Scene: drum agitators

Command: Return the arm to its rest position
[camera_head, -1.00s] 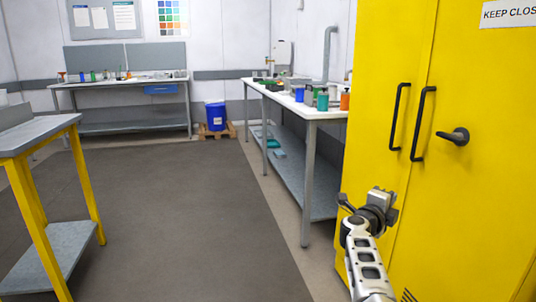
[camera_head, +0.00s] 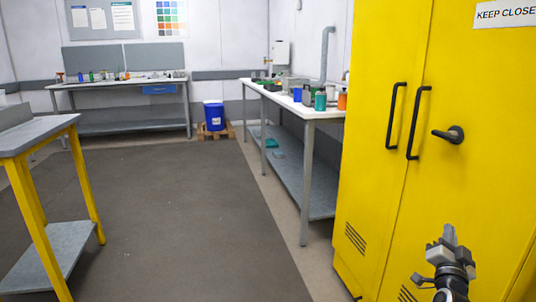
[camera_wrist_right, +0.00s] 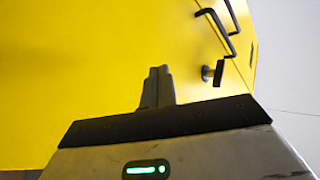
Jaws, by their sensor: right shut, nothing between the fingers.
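My right gripper (camera_head: 449,238) is at the lower right of the head view, in front of the yellow cabinet (camera_head: 380,200). Its fingers are together and point up, with nothing between them. In the right wrist view the shut fingers (camera_wrist_right: 158,86) show against the yellow cabinet front (camera_wrist_right: 80,80). The cabinet's black door handles and its knob (camera_wrist_right: 218,73) show to the right of the fingers, apart from them. My left gripper is not in view.
The cabinet doors look closed, with two black handles (camera_head: 418,123) and a black knob (camera_head: 448,135). A white-topped bench (camera_head: 320,114) with bottles stands left of the cabinet. A yellow-legged table (camera_head: 50,145) is at the left. The grey floor (camera_head: 170,220) between is clear.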

